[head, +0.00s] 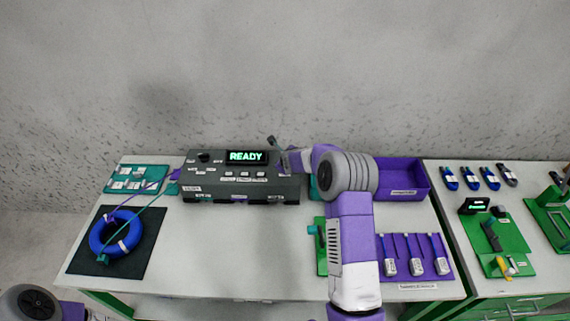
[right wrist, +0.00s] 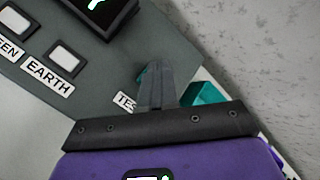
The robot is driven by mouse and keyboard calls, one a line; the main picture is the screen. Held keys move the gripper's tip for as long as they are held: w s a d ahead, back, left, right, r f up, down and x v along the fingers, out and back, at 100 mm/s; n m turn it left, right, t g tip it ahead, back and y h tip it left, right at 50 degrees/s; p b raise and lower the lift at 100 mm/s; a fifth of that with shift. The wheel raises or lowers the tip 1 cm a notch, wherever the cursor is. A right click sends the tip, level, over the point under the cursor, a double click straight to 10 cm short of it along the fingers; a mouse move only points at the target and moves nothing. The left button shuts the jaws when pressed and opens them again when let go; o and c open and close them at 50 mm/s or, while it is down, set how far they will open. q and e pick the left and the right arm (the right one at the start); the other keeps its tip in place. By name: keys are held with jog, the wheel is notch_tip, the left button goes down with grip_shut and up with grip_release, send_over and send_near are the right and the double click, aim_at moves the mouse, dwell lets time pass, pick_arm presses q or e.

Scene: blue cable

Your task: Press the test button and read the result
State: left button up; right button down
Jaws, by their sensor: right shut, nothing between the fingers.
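The dark grey tester (head: 225,188) stands at the back of the table, and its display (head: 247,157) reads READY in green. In the right wrist view, a label (right wrist: 125,102) starting "TES" lies on the tester panel beside my fingers, partly covered by my gripper. My right gripper (right wrist: 156,72) is shut and empty, with its fingertips over the panel by a small teal part (right wrist: 141,76). I cannot tell whether they touch it. In the head view it is at the tester's right end. The blue cable coil (head: 95,236) lies at the left. My left gripper is out of view.
A dark mat (head: 140,262) lies under the coil, with a teal tray (head: 130,172) behind it. A purple bin (head: 405,194) and a purple rack (head: 440,268) stand at the right. The table (head: 220,265) is clear in front of the tester.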

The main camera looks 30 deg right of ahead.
jog(key=shift+f, duration=0.25)
jog(key=shift+r, duration=0.1)
jog(key=shift+r+p, duration=0.75)
jog(key=shift+r, duration=0.15)
notch_tip(320, 180, up, 5)
jog(key=p, duration=0.4)
jog(key=shift+p, duration=0.4)
dwell(0.4)
